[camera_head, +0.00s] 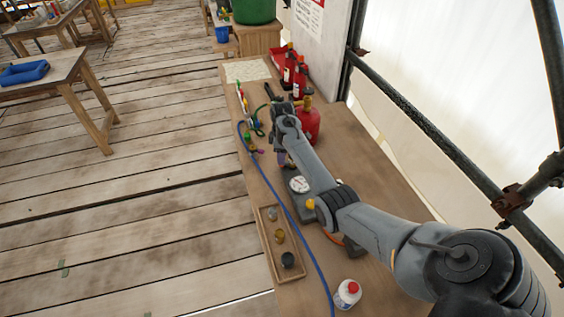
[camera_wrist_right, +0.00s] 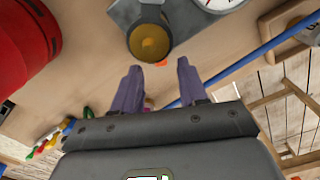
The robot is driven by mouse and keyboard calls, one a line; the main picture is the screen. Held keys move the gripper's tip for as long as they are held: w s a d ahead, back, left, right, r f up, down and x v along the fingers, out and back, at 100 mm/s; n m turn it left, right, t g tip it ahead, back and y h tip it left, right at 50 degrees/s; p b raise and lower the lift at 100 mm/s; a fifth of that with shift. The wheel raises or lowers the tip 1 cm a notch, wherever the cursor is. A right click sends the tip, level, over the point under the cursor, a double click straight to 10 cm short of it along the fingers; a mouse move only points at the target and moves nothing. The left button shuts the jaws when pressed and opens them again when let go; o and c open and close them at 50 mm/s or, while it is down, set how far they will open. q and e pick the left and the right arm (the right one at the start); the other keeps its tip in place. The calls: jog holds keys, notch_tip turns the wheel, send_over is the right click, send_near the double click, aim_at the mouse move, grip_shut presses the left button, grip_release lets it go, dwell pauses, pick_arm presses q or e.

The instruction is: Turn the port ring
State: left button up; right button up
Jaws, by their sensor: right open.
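A round brass-coloured port face (camera_wrist_right: 152,43) with a dark ring around it sits on a grey device in the right wrist view; I take this as the port ring. My right gripper (camera_wrist_right: 158,78) is open and empty, with its two purple fingers apart and pointing toward the port side, not around it. In the head view my right gripper (camera_head: 282,160) is small, partly hidden by its own arm, over the bench beside the grey device (camera_head: 292,203). The arm seems to hide the port there. My left gripper is not in view.
A white dial (camera_head: 299,184) is on the device. A red canister (camera_head: 308,124) stands beyond it. A blue hose (camera_head: 283,205) runs along the left bench edge, beside a wooden tray (camera_head: 267,237) of small parts.

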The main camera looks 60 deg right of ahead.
jog(key=shift+f, duration=1.7)
grip_shut()
